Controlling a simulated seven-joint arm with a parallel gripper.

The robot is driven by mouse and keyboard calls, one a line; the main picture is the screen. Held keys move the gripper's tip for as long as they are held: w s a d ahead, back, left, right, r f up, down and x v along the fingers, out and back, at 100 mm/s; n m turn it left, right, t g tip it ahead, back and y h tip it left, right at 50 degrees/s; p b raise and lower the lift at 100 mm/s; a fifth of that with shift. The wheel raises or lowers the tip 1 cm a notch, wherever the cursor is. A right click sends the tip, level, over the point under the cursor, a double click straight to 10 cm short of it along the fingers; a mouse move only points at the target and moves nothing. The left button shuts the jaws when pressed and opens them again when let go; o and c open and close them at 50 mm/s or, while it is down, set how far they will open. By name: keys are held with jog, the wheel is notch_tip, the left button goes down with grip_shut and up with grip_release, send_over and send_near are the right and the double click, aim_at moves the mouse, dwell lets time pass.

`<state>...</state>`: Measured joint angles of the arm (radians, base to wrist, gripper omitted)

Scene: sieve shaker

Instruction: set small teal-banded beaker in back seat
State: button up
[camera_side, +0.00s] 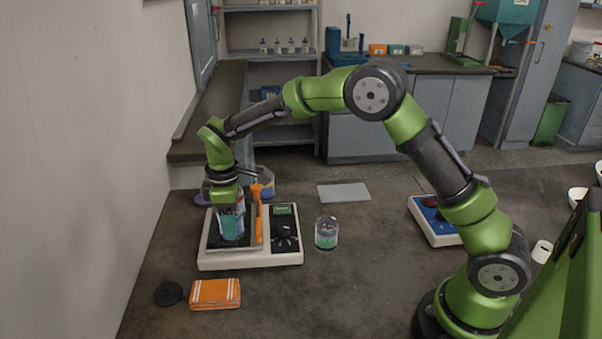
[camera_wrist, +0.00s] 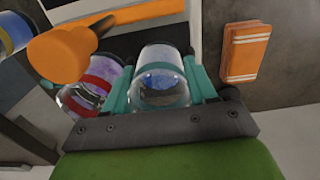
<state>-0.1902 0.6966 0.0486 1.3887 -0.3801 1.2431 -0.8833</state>
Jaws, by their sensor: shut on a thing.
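My gripper (camera_side: 231,224) is shut on a small clear beaker (camera_wrist: 160,78), low over the dark platform of the white shaker (camera_side: 250,262). In the wrist view the teal fingers clasp the beaker's two sides. That handle also shows in the wrist view (camera_wrist: 62,52) and partly covers the red-banded beaker. The seats and the held beaker's base are hidden, so contact is unclear.
A glass beaker with greenish contents (camera_side: 326,234) stands right of the shaker. A blue-and-yellow container (camera_side: 266,184) is behind it. An orange folded cloth (camera_side: 215,294) and a black disc (camera_side: 168,294) lie in front. A grey mat (camera_side: 343,193) lies behind right.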

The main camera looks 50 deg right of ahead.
jog(key=shift+f, duration=0.1)
jog(key=o, duration=0.8)
jog(key=s+d+r+m+t, duration=0.1)
jog(key=s+r, duration=0.2)
jog(key=r, duration=0.6)
jog(key=s+d+r+m, duration=0.2)
jog(key=r, duration=0.7)
jog(key=s+d+m+t, duration=0.1)
jog(key=s+m+t, duration=0.1)
jog(key=s, duration=0.4)
jog(key=s+d+m+t+y, duration=0.1)
jog(key=s+d+m+t, duration=0.1)
jog(key=s+m, duration=0.2)
jog(key=s+d+f+m+t+y, duration=0.1)
jog(key=s+m, duration=0.3)
jog(key=s, duration=0.6)
jog(key=shift+s+d+t, duration=0.25)
jog(key=shift+d+t, duration=0.15)
jog(key=shift+t, duration=0.2)
